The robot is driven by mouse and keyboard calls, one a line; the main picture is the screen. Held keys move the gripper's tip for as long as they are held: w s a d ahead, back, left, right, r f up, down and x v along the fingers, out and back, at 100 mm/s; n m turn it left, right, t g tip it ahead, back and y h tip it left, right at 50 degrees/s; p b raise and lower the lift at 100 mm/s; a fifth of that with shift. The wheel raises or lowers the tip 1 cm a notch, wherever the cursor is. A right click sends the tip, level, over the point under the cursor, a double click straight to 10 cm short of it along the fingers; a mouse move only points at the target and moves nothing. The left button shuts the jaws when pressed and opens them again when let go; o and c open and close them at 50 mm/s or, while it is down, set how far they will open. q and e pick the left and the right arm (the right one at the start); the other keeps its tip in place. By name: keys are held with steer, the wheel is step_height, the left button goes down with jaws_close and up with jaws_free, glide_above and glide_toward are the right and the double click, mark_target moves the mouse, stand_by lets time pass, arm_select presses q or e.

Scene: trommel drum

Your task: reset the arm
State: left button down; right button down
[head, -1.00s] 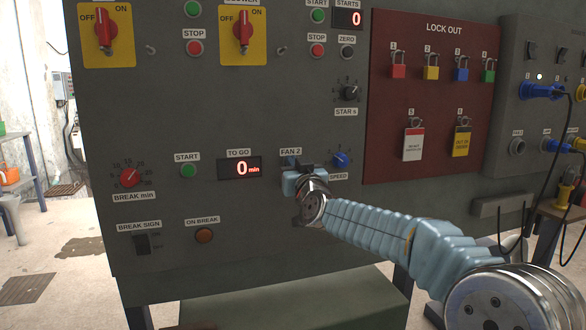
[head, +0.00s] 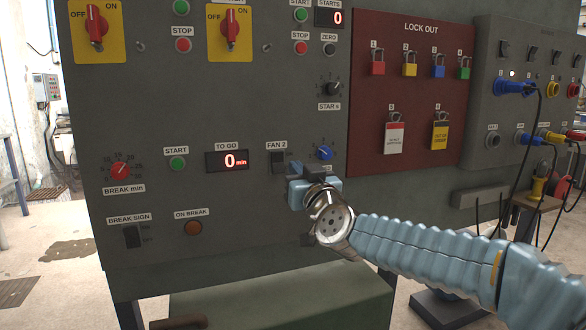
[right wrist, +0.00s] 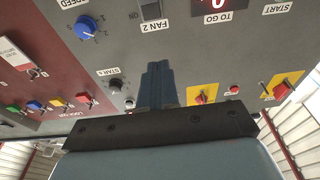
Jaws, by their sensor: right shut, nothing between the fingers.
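My right gripper (head: 303,180) is in front of the grey control panel (head: 90,240), just below and right of the FAN 2 switch (head: 278,162) and under the blue speed knob (head: 324,153). In the right wrist view its fingers (right wrist: 156,85) are together with nothing between them. That view also shows the black FAN 2 switch (right wrist: 152,10) just past the fingertips and the blue knob (right wrist: 86,27). I cannot tell a touch from a small gap to the panel. My left gripper is not in view.
The panel carries a TO GO display (head: 227,160) reading 0 min, a green START button (head: 178,164) and a red break knob (head: 120,170). A red lock-out board (head: 362,120) with several padlocks is at right. A green box (head: 280,305) stands below. Cables hang at far right.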

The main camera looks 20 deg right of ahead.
stand_by(0.4)
steer(key=a+f+g+y, duration=0.1)
steer(key=a+f+g, duration=0.15)
steer(key=f, duration=0.95)
steer(key=w+a+f+g, duration=0.1)
steer(key=f+g, duration=0.2)
steer(key=f, duration=0.9)
steer(key=a+f+g+y, duration=0.1)
steer(key=a+f+g, duration=0.15)
steer(key=f, duration=1.05)
steer(key=s+a+f+g, duration=0.1)
steer(key=s+f+g, duration=0.3)
steer(key=s+f, duration=0.6)
steer(key=s+f+g, duration=0.3)
steer(key=s+f, duration=0.3)
steer(key=f, duration=0.7)
steer(key=s+a+f+m+g, duration=0.1)
steer(key=s+f+g, duration=0.1)
steer(key=s, duration=0.5)
steer(key=s+a+f+m+g+y, duration=0.1)
steer(key=s+a+f+g, duration=0.1)
steer(key=s+f, duration=0.3)
steer(key=shift+s+f+y, duration=0.25)
steer(key=shift+s+y, duration=0.05)
steer(key=shift+s, duration=0.75)
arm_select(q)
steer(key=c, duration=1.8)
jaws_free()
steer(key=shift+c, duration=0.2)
